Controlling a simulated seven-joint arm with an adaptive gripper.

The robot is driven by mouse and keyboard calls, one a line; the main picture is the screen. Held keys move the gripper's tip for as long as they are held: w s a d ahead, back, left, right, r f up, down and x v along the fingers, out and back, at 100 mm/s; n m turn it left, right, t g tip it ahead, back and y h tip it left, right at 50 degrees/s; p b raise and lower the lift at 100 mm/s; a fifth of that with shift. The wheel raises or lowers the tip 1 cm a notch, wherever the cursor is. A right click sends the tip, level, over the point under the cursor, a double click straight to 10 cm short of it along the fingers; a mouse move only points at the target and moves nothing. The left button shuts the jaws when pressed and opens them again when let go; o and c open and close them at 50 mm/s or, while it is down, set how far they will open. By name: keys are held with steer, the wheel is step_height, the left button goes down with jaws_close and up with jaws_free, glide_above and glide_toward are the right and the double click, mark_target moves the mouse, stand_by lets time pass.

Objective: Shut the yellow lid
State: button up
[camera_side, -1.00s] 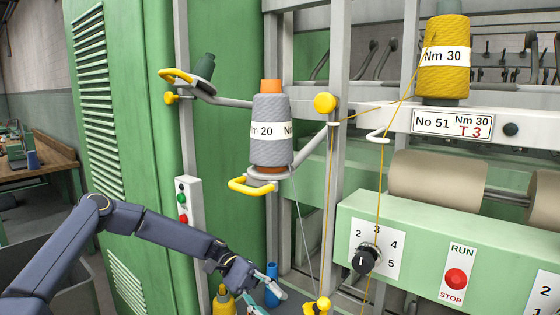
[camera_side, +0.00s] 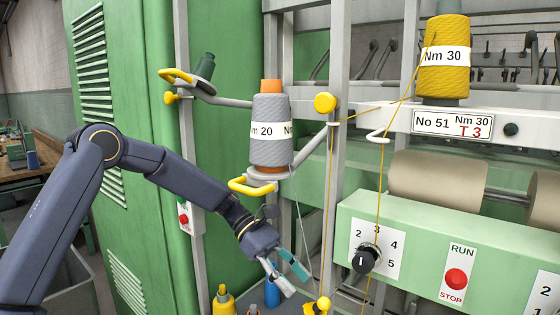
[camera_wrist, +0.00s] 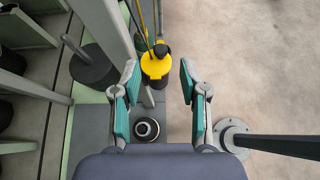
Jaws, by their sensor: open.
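My gripper (camera_side: 300,285) is open and empty, pointing down and to the right in the side view, low in front of the machine. In the wrist view its two teal-padded fingers stand apart (camera_wrist: 159,75). A round yellow part (camera_wrist: 155,68) with a dark knob or opening shows between and beyond the fingertips; it may be the yellow lid. In the side view a small yellow part with a rounded top (camera_side: 323,304) sits at the bottom edge, right of the fingertips and apart from them. Its lower part is cut off, so I cannot tell how far the lid is open.
A yellow can (camera_side: 224,302) and a blue bottle (camera_side: 272,292) stand low near my gripper. Threads run down beside the post. A control panel (camera_side: 450,250) lies to the right.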

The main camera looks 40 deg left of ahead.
steer(key=x, duration=0.3)
steer(key=shift+d, duration=0.15)
steer(key=a+h, duration=0.1)
steer(key=h, duration=1)
glide_toward(303, 307)
steer(key=a, duration=1)
steer(key=s+d+m+g+y, duration=0.5)
steer(key=s+d+g+y, duration=0.1)
steer(key=d+g+y, duration=0.25)
steer(key=s+a+r+m+t+y, duration=0.2)
steer(key=s+r+m+t+y, duration=0.6)
steer(key=s+r+y, duration=0.4)
steer(key=shift+a+r+m, duration=0.3)
steer(key=shift+r+m, duration=0.2)
steer(key=shift+r, duration=0.95)
